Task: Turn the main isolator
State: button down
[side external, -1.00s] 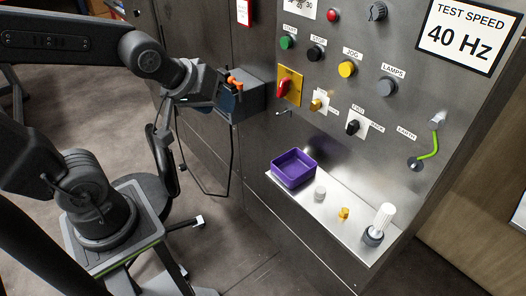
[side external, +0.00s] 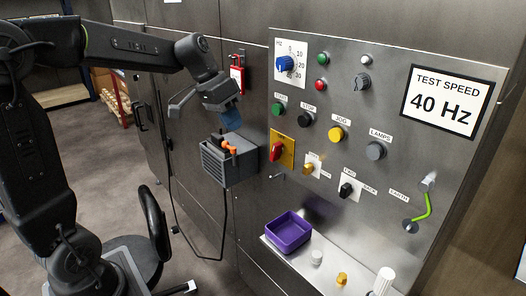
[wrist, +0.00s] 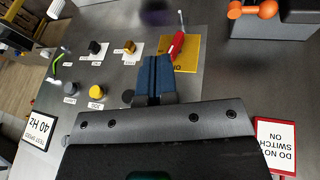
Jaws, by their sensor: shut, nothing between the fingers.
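The main isolator is a red handle (side external: 277,151) on a yellow plate (side external: 289,143), at the left part of the steel panel. In the wrist view the red handle (wrist: 177,45) lies slantwise on the yellow plate (wrist: 190,58), just beyond and right of my fingertips. My gripper (side external: 233,117) is shut and empty, with blue fingers. It hangs above the grey box, left of and higher than the isolator in the side view, and apart from it. In the wrist view my gripper (wrist: 156,60) partly covers the yellow plate's left edge.
A grey box (side external: 230,163) with an orange-handled item (side external: 229,147) juts out below my gripper. A red-framed sign (wrist: 276,146) hangs on the cabinet. Several buttons and knobs crowd the panel. A purple bin (side external: 289,231) sits on the shelf below.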

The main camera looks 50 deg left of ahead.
aim_at(276, 151)
jog(key=w+a+f+h, duration=0.2)
jog(key=w+a+f, duration=0.1)
jog(key=w+a, duration=0.5)
jog(key=shift+t, duration=0.3)
jog(key=x, duration=0.3)
jog(key=s+d+x, duration=0.1)
jog(key=x, duration=0.3)
jog(key=d+x, duration=0.1)
jog(key=x, duration=0.3)
jog(key=shift+s+d, duration=0.15)
jog(key=shift+s, duration=0.15)
jog(key=shift+d, duration=0.1)
jog(key=shift+d+f, duration=0.45)
